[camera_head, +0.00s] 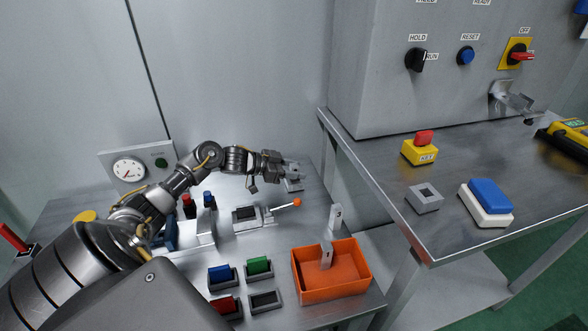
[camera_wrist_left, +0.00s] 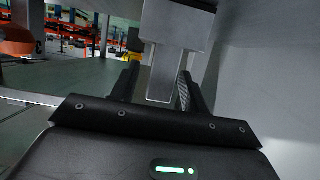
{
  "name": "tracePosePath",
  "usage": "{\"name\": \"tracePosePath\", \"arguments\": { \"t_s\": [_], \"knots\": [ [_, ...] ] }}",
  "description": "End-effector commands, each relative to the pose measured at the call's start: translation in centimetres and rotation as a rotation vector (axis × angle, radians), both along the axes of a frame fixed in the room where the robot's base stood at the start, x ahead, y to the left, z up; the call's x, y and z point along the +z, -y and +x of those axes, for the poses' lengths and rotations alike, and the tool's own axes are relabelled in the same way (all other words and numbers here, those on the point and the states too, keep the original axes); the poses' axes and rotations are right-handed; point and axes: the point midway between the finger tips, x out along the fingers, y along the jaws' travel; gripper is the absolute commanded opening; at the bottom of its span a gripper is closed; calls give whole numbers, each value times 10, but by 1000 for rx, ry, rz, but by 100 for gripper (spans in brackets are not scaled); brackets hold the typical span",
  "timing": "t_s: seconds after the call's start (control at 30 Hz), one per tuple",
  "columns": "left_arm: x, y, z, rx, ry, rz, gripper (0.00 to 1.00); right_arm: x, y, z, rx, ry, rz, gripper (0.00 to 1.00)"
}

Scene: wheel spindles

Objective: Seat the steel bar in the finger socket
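My left gripper (camera_head: 284,167) is at the back right of the left-hand bench, beside a small grey metal piece (camera_head: 294,184). In the left wrist view, a plain light-grey bar (camera_wrist_left: 163,75) lies between the fingers of this gripper (camera_wrist_left: 160,75). A gap shows between the bar and the left finger; the right finger is very close to the bar, and contact cannot be told. The bar joins a wider grey block beyond the fingertips. A grey block with a square opening (camera_head: 424,198) sits on the right-hand bench; I cannot tell which block is the finger socket. My right gripper is not seen.
A clamp fixture (camera_head: 247,214) has an orange-knobbed lever. A red-and-yellow button box (camera_head: 420,149) and a blue-topped button (camera_head: 487,202) stand on the right-hand bench.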

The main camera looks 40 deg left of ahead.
Motion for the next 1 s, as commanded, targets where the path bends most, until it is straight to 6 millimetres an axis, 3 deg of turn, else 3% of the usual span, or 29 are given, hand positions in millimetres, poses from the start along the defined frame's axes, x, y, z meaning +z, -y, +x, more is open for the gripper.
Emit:
{"name": "tracePosePath", "arguments": {
  "t_s": [0.37, 0.8, 1.0],
  "knots": [
    [5, -3, -4, 0, 0, 1, 45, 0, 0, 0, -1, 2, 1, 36],
    [34, -47, -69, -1, -3, 2, 45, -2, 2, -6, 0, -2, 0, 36],
    [43, -59, -87, -1, -2, 1, 45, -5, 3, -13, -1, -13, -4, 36]
  ]
}}
